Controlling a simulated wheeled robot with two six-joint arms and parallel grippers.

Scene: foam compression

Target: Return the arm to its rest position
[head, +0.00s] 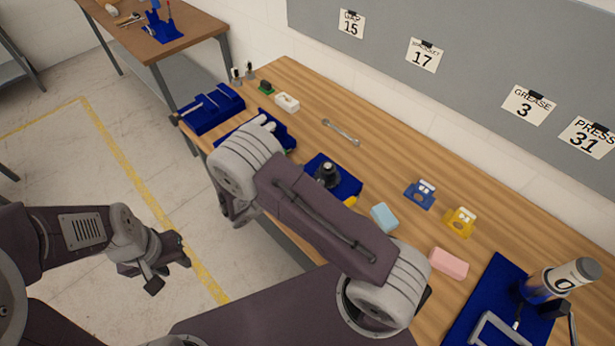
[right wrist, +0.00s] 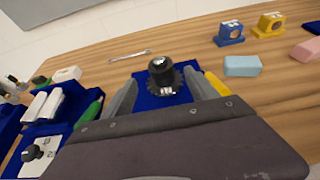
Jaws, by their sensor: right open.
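My right arm reaches across the head view over the near table edge, and its forearm hides part of the bench. My right gripper is mostly hidden there; in the right wrist view my right gripper (right wrist: 162,82) has its fingers apart, with nothing held. Beyond and between the fingers is a black knobbed part (right wrist: 162,72) on a blue mat (head: 345,184). My left gripper (head: 170,273) hangs over the floor left of the bench, fingers apart and empty. A light blue foam block (head: 384,217) and a pink block (head: 448,263) lie on the bench.
The wooden bench (head: 385,160) also carries a wrench (head: 341,132), blue bins (head: 212,108), a blue holder (head: 420,195), a yellow holder (head: 459,221) and a press (head: 560,282) on a blue mat at right. Open floor (head: 80,180) lies to the left.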

